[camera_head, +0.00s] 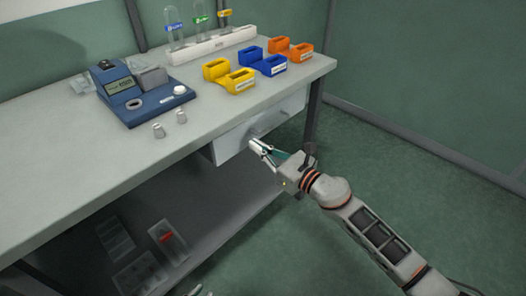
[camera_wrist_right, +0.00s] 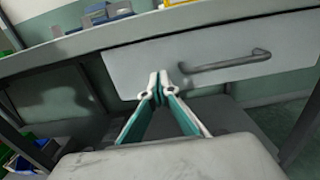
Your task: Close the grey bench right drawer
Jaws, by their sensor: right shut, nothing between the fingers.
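The grey bench (camera_head: 60,140) has a pale drawer (camera_head: 232,142) under its right end. The drawer front also fills the upper middle of the right wrist view (camera_wrist_right: 135,70), with a grey bar handle (camera_wrist_right: 225,66) to the right of the fingertips. The drawer front sits under the bench top's edge; I cannot tell whether it is fully flush. My right gripper (camera_head: 256,147) is shut and empty, its tips at the drawer front. The tips also show in the wrist view (camera_wrist_right: 158,84), left of the handle. A small pale tip, likely my left gripper (camera_head: 198,291), shows at the bottom edge.
On the bench stand a blue device (camera_head: 135,92), two small grey caps, a white rack (camera_head: 212,44) with tubes, and yellow, blue (camera_head: 270,66) and orange holders. A lower shelf (camera_head: 200,235) holds clear trays (camera_head: 140,272). Green floor right of the bench is free.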

